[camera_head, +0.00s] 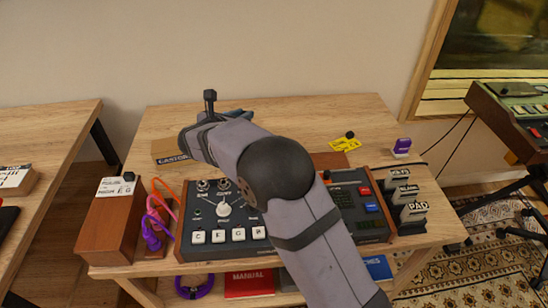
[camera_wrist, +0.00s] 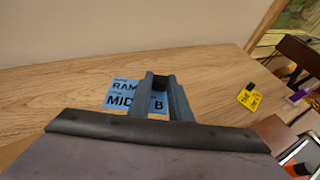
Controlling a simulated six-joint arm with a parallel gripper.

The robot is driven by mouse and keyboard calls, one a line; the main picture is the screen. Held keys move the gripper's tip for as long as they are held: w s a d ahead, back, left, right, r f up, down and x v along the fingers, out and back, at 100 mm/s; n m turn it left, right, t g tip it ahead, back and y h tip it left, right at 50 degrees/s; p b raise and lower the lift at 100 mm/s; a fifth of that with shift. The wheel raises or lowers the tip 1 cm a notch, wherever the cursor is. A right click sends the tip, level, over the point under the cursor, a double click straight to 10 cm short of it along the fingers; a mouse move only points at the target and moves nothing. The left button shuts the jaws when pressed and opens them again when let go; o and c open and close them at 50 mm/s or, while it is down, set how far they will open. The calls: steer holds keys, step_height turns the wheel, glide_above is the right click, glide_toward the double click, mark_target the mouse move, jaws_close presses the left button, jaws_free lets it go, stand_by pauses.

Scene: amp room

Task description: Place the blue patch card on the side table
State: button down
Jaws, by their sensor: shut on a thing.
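The blue patch card (camera_wrist: 122,94) with black lettering shows in the wrist view, partly behind the fingers of my gripper (camera_wrist: 163,82). My gripper is shut on the card. The card appears close to the wooden bench top (camera_wrist: 60,93); I cannot tell if it touches it. In the head view my wrist and arm hide the card and most of the gripper, above the back middle of the bench (camera_head: 300,112). A separate wooden table (camera_head: 50,120) stands to the left, across a gap; it may be the side table.
A control box with white keys (camera_head: 222,215), a brown box (camera_head: 108,220), a purple and orange cable (camera_head: 153,222) and a second device (camera_head: 357,208) line the bench front. A yellow card (camera_head: 345,144) and purple item (camera_head: 402,147) lie right. The left table's back is clear.

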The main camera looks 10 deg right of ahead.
steer(key=shift+a+f, duration=0.1)
steer(key=shift+a, duration=0.15)
steer(key=shift+f+b, duration=0.45)
steer(key=shift+f, duration=4.55)
steer(key=shift+f, duration=0.15)
steer(key=c, duration=1.6)
jaws_free()
steer(key=shift+y, duration=0.3)
